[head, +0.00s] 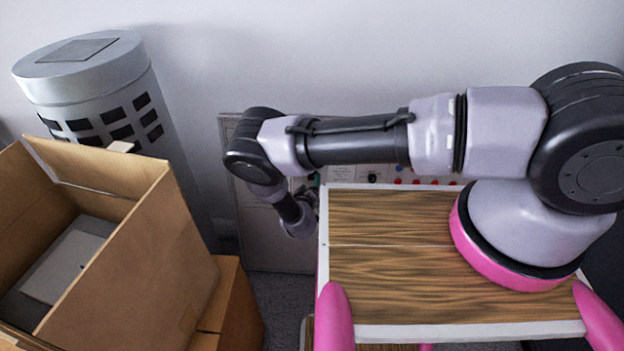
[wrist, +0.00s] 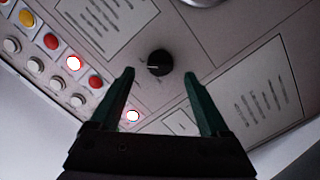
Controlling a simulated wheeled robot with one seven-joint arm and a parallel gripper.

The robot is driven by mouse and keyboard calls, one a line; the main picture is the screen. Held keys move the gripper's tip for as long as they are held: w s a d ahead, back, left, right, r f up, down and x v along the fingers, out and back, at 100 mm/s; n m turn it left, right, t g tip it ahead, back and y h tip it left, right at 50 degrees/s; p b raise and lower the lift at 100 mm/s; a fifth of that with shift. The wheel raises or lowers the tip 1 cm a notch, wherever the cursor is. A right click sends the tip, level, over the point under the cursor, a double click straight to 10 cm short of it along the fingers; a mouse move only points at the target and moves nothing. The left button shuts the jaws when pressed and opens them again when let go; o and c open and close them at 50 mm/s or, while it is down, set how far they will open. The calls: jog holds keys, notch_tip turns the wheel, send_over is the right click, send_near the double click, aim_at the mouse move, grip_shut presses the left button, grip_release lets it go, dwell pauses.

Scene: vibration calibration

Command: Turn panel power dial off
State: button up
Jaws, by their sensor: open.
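The panel's round black dial (wrist: 159,62) shows in the wrist view, with a small pale mark on its left side. It sits on a grey control panel (wrist: 215,45). My gripper (wrist: 160,76) is open, with its two dark green fingers pointing at the panel. The dial appears between and slightly beyond the fingertips, with clear gaps on both sides. I cannot tell how far the tips are from the panel face. In the head view my arm hides much of the panel (head: 282,240), and the fingers are mostly hidden.
An open cardboard box (head: 140,255) and a grey cylinder (head: 90,75) stand left. My wood-topped base is at right.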

jog(key=shift+x, duration=2.25)
grip_shut()
